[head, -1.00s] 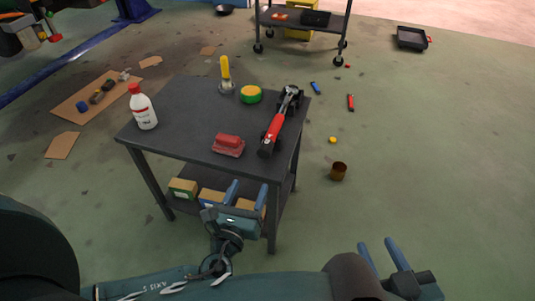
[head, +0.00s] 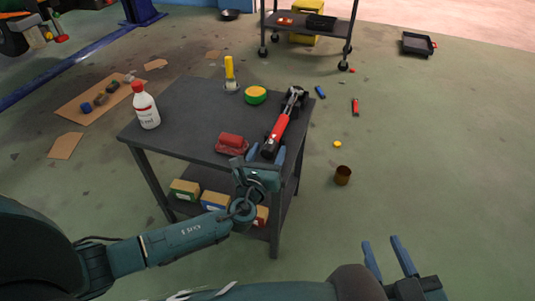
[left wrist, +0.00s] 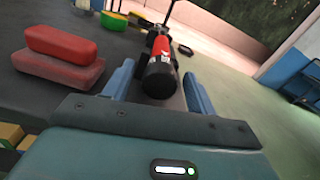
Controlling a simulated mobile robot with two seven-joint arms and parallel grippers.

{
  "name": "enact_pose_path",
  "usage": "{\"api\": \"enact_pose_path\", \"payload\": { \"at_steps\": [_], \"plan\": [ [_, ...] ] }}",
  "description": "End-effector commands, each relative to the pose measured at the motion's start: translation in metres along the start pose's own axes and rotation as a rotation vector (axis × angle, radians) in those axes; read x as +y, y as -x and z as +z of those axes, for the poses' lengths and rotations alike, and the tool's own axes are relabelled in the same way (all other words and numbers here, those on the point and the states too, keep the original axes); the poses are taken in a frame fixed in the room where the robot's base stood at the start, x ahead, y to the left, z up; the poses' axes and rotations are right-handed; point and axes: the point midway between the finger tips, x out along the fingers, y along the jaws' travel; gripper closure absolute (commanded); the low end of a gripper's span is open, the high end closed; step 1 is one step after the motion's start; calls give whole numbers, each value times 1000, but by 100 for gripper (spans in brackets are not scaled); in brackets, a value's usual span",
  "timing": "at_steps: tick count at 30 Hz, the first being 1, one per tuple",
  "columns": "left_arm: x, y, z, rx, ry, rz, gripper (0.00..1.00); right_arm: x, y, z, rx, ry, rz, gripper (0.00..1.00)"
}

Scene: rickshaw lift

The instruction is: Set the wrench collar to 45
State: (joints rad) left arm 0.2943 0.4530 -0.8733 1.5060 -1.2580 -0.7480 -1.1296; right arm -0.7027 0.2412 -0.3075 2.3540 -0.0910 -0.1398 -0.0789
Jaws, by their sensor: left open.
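A wrench with a red body (head: 279,127) and black ends lies along the right side of the dark table (head: 195,125). In the left wrist view, its black handle end (left wrist: 158,80) points toward me and shows between the two blue fingers. My left gripper (head: 266,153) is open at the table's near edge, its fingers just short of or around the handle end; contact cannot be told. The collar's scale is too small to read. My right gripper (head: 381,241) is open and empty over the floor at the bottom right.
A red block-like tool (head: 231,144) lies just left of the handle. Small boxes (head: 214,200) sit on the lower shelf.

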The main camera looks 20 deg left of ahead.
Motion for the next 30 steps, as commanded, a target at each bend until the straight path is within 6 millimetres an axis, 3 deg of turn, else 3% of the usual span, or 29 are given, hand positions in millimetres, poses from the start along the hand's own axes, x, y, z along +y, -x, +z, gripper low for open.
{"api": "enact_pose_path", "payload": {
  "at_steps": [6, 22, 30],
  "plan": [
    [0, 0, 0, 1, 0, 0, 45, 0, 0, 0, 0, 0, -1, 64],
    [0, 0, 0, 1, 0, 0, 88, 0, 0, 0, -1, 4, -4, 64],
    [0, 0, 0, 1, -29, 1, 88, 0, 0, -1, -13, -1, -6, 64]
  ]
}}
